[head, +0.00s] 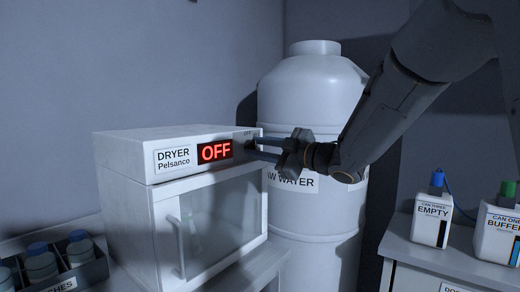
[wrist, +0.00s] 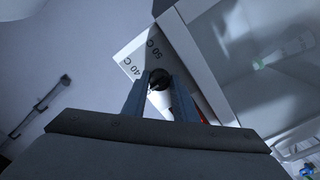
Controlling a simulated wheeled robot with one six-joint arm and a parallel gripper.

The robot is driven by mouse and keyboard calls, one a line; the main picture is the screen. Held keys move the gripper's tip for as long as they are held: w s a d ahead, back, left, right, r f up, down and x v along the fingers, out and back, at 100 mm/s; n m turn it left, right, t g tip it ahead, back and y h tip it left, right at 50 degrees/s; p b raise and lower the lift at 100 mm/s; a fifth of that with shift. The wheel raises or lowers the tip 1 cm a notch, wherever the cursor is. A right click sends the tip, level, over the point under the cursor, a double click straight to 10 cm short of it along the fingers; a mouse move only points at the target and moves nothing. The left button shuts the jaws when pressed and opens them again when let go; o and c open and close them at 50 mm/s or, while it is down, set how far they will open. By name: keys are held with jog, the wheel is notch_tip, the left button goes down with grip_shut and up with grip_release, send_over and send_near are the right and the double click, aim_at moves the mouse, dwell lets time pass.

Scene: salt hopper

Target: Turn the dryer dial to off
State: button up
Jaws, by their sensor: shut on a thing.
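The white dryer (head: 130,200) stands at the left of the head view, its label reading DRYER Pelsanco. Its red display (head: 215,151) reads OFF. The dark dial (wrist: 159,78) is between my fingertips in the wrist view, with the marks 40 C and 50 C on the panel beside it. My gripper (head: 254,148) reaches in from the right and is shut on the dial at the right end of the dryer's top panel. In the head view the fingers mostly hide the dial. The dial's pointer direction cannot be made out.
A large white water tank (head: 312,90) stands right behind my gripper. The dryer's glass door (head: 215,220) is shut below the panel. A rack of bottles (head: 90,272) is at lower left. Two labelled cans, EMPTY (head: 431,222) and BUFFER (head: 497,235), stand on a right-hand counter.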

jog(key=o, duration=1.1)
jog(key=shift+a, duration=0.15)
jog(key=shift+c, duration=0.2)
jog(key=b+v, duration=0.1)
jog(key=v, duration=0.7)
jog(key=shift+f, duration=0.1)
